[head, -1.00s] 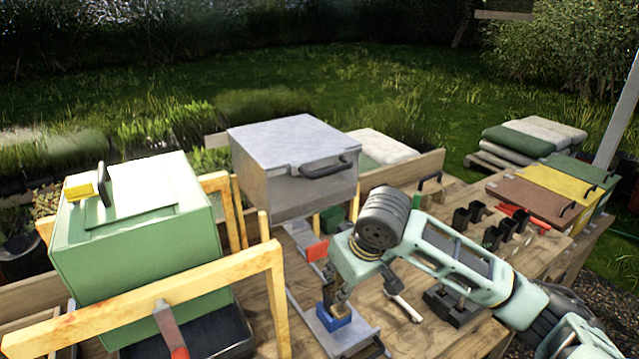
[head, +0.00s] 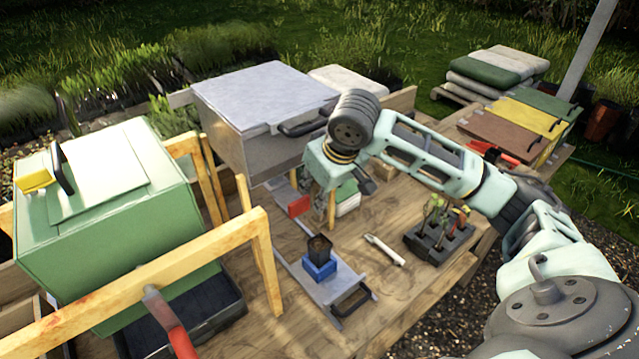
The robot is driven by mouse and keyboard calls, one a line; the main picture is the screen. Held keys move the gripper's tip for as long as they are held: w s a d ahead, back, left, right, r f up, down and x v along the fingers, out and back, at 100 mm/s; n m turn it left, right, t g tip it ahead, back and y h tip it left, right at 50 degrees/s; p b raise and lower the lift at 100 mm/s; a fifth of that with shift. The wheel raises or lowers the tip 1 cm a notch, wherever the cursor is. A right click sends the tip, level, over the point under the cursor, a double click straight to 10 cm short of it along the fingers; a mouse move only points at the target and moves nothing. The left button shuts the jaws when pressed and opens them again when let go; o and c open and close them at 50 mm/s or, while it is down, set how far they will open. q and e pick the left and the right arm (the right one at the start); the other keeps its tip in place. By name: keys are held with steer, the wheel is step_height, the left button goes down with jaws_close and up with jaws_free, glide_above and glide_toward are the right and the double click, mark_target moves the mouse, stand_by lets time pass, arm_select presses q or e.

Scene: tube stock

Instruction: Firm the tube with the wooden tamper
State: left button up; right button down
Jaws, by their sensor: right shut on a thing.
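A dark square tube (head: 319,248) stands upright in a blue holder (head: 320,268) on a grey metal slide plate (head: 325,291). The tube looks filled with dark soil. My right gripper (head: 327,192) is above and behind the tube, apart from it. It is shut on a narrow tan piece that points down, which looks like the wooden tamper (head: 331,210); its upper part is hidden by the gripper. My left gripper is not in view.
A white-handled tool (head: 384,250) lies right of the slide. A black tray (head: 440,244) with seedlings stands farther right. A grey lidded box (head: 262,95) is behind, and a green box (head: 110,200) and wooden frame (head: 150,275) are left.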

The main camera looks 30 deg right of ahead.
mark_target(321, 217)
steer(key=shift+s+f, duration=0.15)
steer(key=shift+f, duration=0.8)
steer(key=shift+f+b, duration=0.55)
steer(key=shift+f, duration=1)
steer(key=shift+r+p, duration=0.1)
steer(key=shift+p, duration=0.5)
steer(key=shift+f, duration=0.3)
steer(key=shift+f, duration=0.5)
steer(key=shift+f, duration=0.2)
steer(key=shift+f, duration=0.65)
steer(key=shift+f, duration=0.65)
stand_by(0.7)
